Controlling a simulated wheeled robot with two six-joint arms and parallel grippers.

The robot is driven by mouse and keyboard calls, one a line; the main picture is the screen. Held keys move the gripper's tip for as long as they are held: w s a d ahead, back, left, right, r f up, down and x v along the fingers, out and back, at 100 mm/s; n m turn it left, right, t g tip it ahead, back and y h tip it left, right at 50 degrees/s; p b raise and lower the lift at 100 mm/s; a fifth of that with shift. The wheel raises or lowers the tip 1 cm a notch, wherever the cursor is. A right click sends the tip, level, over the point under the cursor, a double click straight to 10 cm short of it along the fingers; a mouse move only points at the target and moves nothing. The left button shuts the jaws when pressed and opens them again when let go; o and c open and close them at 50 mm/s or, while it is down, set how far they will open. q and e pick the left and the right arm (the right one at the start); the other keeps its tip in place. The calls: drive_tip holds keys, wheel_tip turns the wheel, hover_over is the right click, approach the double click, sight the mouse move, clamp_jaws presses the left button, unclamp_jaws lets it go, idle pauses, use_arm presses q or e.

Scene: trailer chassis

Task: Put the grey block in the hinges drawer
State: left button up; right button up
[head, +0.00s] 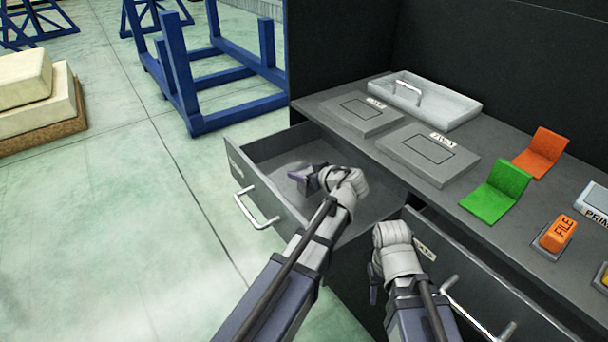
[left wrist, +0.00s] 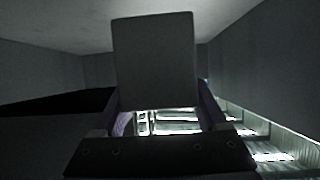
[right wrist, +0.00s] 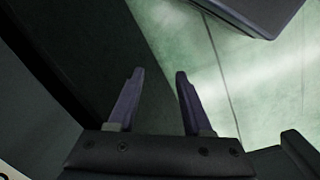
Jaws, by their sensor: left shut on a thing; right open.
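The grey block (left wrist: 155,60) is between the fingers of my left gripper (left wrist: 160,110) in the left wrist view. In the head view my left gripper (head: 303,178) is shut on it inside the open left drawer (head: 270,150); I cannot clearly make out the block there, nor whether it touches the drawer floor. The label on this drawer's front is too small to read. My right gripper (head: 376,283) is low by the open right drawer (head: 500,298). In the right wrist view it (right wrist: 155,95) is open and empty.
The worktop (head: 330,95) bears two grey plates, a light tray (head: 430,100), orange (head: 541,152) and green (head: 497,190) bent pieces and an orange FILE block (head: 557,233). Both drawers have bar handles. Blue stands (head: 200,75) are at the back; green floor lies left.

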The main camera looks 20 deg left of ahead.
use_arm(q)
drive_tip(key=shift+f+b, duration=0.55)
drive_tip(key=shift+b, duration=0.05)
drive_tip(key=shift+f, duration=0.1)
drive_tip(key=o, duration=1.5)
drive_tip(key=shift+c, duration=0.2)
drive_tip(key=shift+r, duration=0.2)
